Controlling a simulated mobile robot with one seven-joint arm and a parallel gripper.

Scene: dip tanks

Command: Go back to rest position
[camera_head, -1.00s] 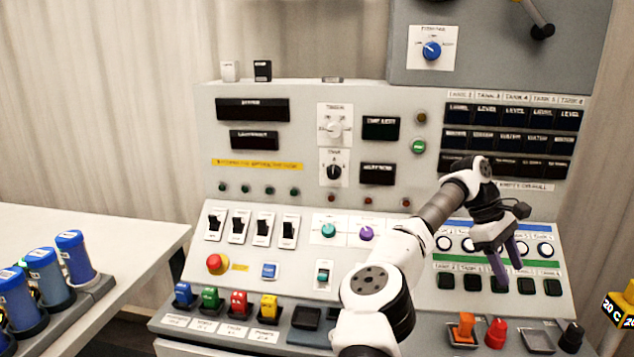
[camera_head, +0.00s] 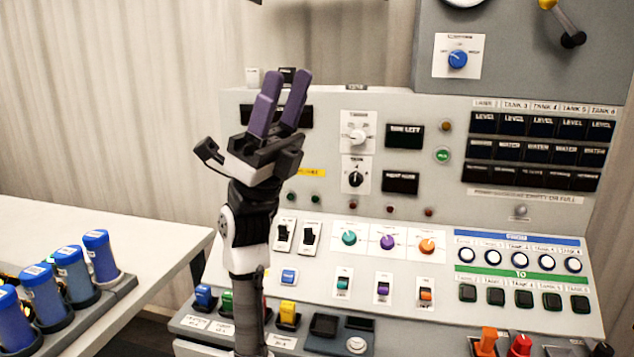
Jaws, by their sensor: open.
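My gripper (camera_head: 279,104) is raised in front of the left part of the control panel (camera_head: 327,184), with its two purple fingers pointing up. The fingers are apart and nothing is between them. My arm stands nearly upright below it. The gripper and arm hide some of the panel's displays and switches on the left. I cannot see the gripper touching the panel.
A white table (camera_head: 165,230) at the left holds several blue-capped cylinders in a dark rack (camera_head: 117,291). The sloped lower panel carries switches, coloured knobs and buttons. A grey box with a blue knob (camera_head: 458,59) is at upper right. The curtain side at upper left is clear.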

